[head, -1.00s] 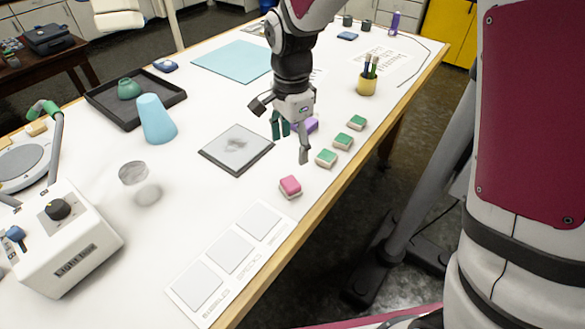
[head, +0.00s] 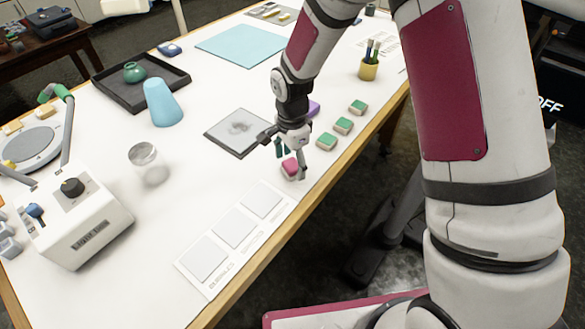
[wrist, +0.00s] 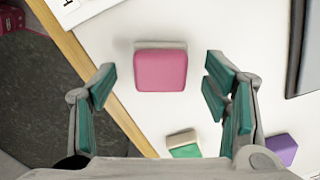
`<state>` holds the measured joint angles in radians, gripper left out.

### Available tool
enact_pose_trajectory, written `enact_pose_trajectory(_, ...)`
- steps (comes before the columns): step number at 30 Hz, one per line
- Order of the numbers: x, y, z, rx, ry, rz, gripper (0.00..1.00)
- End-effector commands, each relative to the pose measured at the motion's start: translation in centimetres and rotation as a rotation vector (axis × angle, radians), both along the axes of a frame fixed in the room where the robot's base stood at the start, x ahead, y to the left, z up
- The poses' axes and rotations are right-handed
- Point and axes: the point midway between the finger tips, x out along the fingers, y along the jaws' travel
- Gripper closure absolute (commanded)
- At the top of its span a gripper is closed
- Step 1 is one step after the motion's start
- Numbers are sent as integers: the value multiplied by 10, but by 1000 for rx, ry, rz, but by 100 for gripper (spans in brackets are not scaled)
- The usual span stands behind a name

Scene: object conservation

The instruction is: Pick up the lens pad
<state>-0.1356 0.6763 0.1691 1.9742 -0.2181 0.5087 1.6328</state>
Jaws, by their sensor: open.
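A small pink pad with a pale base (head: 291,169) lies on the white table near its right edge; no label on it can be read. It is likely the lens pad. My gripper (head: 291,155) is directly over it, open and empty. In the wrist view the pink pad (wrist: 161,71) sits between and slightly beyond the teal fingertips of my gripper (wrist: 160,85), with a clear gap on both sides. The fingers partly cover the pad in the head view.
Several green pads (head: 342,125) line the right edge, with a purple block (head: 313,108) close by. A dark-framed plate (head: 237,131) lies left of my gripper. A white card with square fields (head: 233,228) lies in front. A clear glass cylinder (head: 143,155) stands further left.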

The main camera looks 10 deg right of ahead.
Motion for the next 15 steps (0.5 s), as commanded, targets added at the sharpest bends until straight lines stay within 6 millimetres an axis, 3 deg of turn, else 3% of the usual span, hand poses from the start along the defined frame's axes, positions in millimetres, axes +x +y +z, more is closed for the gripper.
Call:
enact_pose_trajectory(4,-1,0,-14,0,1,-1,31)
enact_pose_trajectory(12,1,0,-17,0,-1,0,31)
enact_pose_trajectory(13,1,0,-17,0,-1,0,33)
enact_pose_trajectory(15,1,0,-17,0,-1,0,49)
